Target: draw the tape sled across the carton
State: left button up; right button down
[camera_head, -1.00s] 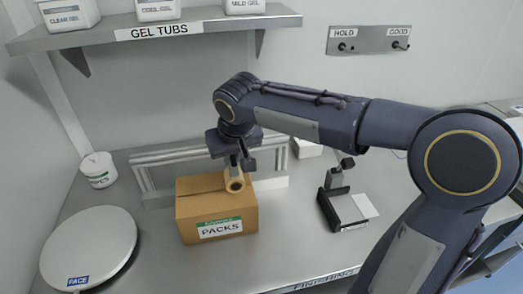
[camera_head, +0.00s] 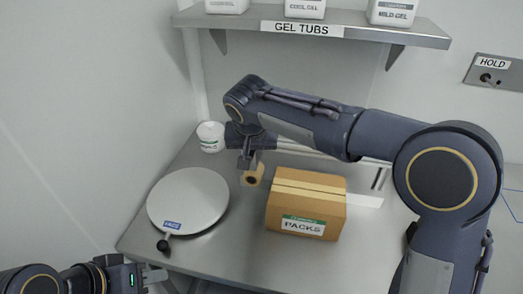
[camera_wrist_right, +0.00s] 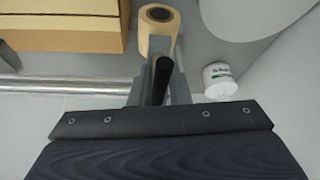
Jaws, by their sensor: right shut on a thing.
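The brown carton (camera_head: 305,207), labelled PACKS, stands on the metal bench with its flaps closed. A pale tape strip (camera_head: 308,188) runs along its top from left to right. My right gripper (camera_head: 247,163) is shut on the tape sled, whose tan roll (camera_head: 253,177) hangs just left of the carton. The roll (camera_wrist_right: 159,17) also shows in the right wrist view, beside the carton (camera_wrist_right: 65,22). The gripper hides the sled's handle in part. My left gripper (camera_head: 152,276) is at the lower left, away from the carton; its jaw gap is unclear.
A round grey plate (camera_head: 188,200) marked FACE, with a black knob (camera_head: 163,246), lies left of the carton. A white tub (camera_head: 210,137) stands at the back left. A metal rail runs behind the carton. The GEL TUBS shelf (camera_head: 380,35) hangs above. Bench in front of the carton is clear.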

jog(key=c, duration=1.4)
grip_release()
jog(key=v, duration=0.8)
jog(key=shift+b, duration=0.4)
